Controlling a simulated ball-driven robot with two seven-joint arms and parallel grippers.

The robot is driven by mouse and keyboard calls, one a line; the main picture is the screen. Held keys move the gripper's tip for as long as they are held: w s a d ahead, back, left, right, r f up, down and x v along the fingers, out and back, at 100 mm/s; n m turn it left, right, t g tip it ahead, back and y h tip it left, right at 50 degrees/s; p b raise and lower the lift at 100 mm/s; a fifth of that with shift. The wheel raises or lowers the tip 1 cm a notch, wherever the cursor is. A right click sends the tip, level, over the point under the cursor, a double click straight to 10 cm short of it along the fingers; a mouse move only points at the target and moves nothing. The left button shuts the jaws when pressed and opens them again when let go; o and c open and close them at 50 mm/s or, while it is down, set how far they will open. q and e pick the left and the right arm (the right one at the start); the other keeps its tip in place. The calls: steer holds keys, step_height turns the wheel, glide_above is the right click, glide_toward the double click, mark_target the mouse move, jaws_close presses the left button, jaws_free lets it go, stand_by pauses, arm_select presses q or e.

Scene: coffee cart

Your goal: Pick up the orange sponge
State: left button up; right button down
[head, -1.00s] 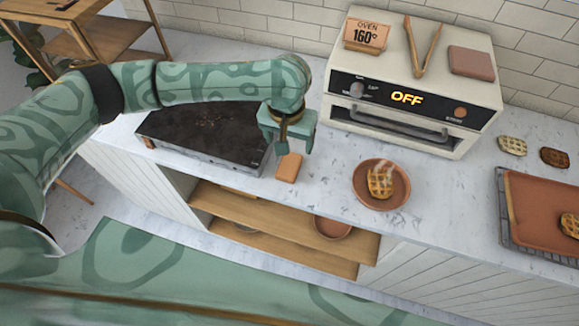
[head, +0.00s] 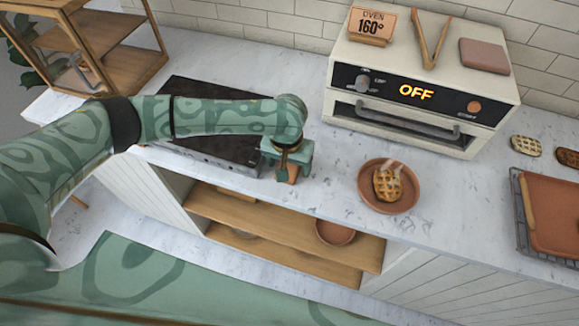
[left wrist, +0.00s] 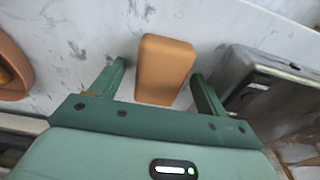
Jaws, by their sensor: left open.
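The orange sponge (left wrist: 165,68) lies on the marble counter (left wrist: 75,45) in the left wrist view, between the two open fingers of my left gripper (left wrist: 158,85), apart from both. In the head view a small part of the sponge (head: 293,172) shows beneath the left gripper (head: 287,172), near the counter's front edge; the gripper hides most of it. The left gripper is open and points down at the sponge. My right gripper is not in view.
A dark griddle (head: 205,125) stands just left of the sponge. A brown plate (head: 370,198) with a waffle (head: 388,183) is to its right. The oven (head: 420,105) stands behind, reading OFF. A tray (head: 556,215) is at far right. Open shelves (head: 270,230) lie below.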

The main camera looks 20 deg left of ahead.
mark_target(289, 165)
arm_select(q)
steer(key=c, duration=1)
steer(key=shift+r, duration=0.1)
steer(key=shift+r+p, duration=0.3)
steer(key=shift+r, duration=0.2)
step_height(289, 165, up, 3)
steer(key=shift+s+p, duration=0.1)
steer(key=shift+p, duration=0.75)
steer(key=s+d+r+p, duration=0.1)
steer(key=s+r+p, duration=0.1)
steer(key=s+r, duration=0.1)
steer(key=s+d+r+p, duration=0.1)
steer(key=s+r+p, duration=0.1)
steer(key=s, duration=0.4)
steer(key=s+d+r+p, duration=0.2)
steer(key=s+r, duration=0.2)
steer(key=shift+s, duration=0.15)
steer(key=shift+o, duration=0.2)
